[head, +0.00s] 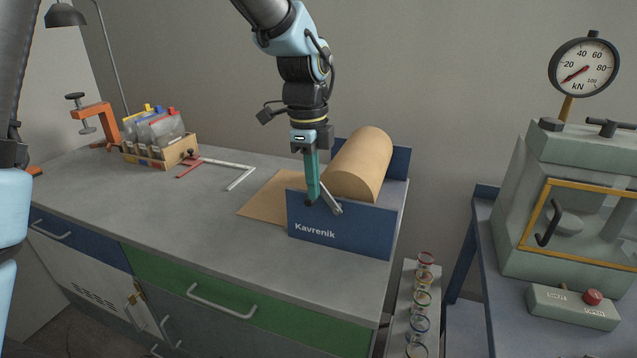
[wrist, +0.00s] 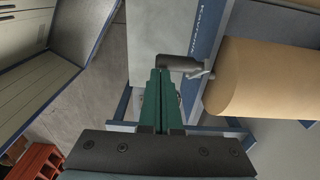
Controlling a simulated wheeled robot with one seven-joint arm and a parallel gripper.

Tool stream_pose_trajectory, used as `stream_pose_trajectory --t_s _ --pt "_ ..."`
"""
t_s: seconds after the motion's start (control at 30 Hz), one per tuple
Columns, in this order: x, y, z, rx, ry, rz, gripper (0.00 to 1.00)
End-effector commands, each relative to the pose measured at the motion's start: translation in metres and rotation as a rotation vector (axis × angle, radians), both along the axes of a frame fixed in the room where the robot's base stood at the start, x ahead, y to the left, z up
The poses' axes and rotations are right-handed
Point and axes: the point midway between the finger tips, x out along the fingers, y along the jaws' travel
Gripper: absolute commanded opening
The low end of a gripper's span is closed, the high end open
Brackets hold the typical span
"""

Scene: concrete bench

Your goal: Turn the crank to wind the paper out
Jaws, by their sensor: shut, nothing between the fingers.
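The paper roll (head: 360,163) lies in a blue holder marked Kavrenik (head: 342,225) near the bench's right end. A flat brown sheet (head: 268,196) extends left from it on the bench. The crank (head: 331,202) is on the holder's front plate, a light metal arm. My gripper (head: 312,198) points down at the front plate, just left of the crank in the head view, its green fingers shut and empty. In the wrist view the crank's dark handle (wrist: 179,63) is close beyond the fingertips (wrist: 160,74), with the roll (wrist: 265,80) to the right. I cannot tell whether they touch.
A wooden box of bags (head: 160,150), an orange clamp (head: 95,122) and a metal square (head: 230,170) are on the bench's left part. A press machine (head: 570,200) and a rack of coloured rings (head: 420,300) stand right. The bench's front middle is clear.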

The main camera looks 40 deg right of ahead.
Motion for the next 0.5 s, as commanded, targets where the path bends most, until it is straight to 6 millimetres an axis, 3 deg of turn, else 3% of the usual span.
stream_pose_trajectory --t_s 0.5 --pt "0.025 0.016 -0.016 -0.163 0.254 0.009 0.0"
